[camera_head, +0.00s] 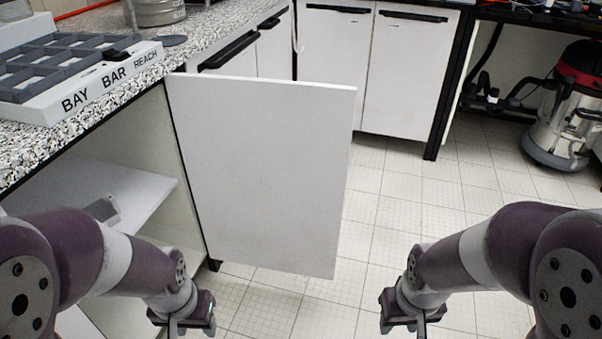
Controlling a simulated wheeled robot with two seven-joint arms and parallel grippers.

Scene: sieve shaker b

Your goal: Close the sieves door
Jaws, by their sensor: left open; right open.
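The white cabinet door (265,180) stands swung wide open from the cabinet under the speckled counter, its hinge side at the left. The open cabinet shows a white shelf (140,197) inside with a small grey object on it. My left gripper (186,328) is at the bottom, in front of the cabinet opening and below and left of the door, touching nothing that I can see. My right gripper (405,328) is at the bottom, to the right of the door and clear of it. The fingertips of both are partly cut off by the lower edge. Both are open.
Closed white cabinets (408,75) stand behind the door. A red and silver vacuum cleaner (562,125) is at the far right. The tiled floor (400,205) right of the door is clear.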

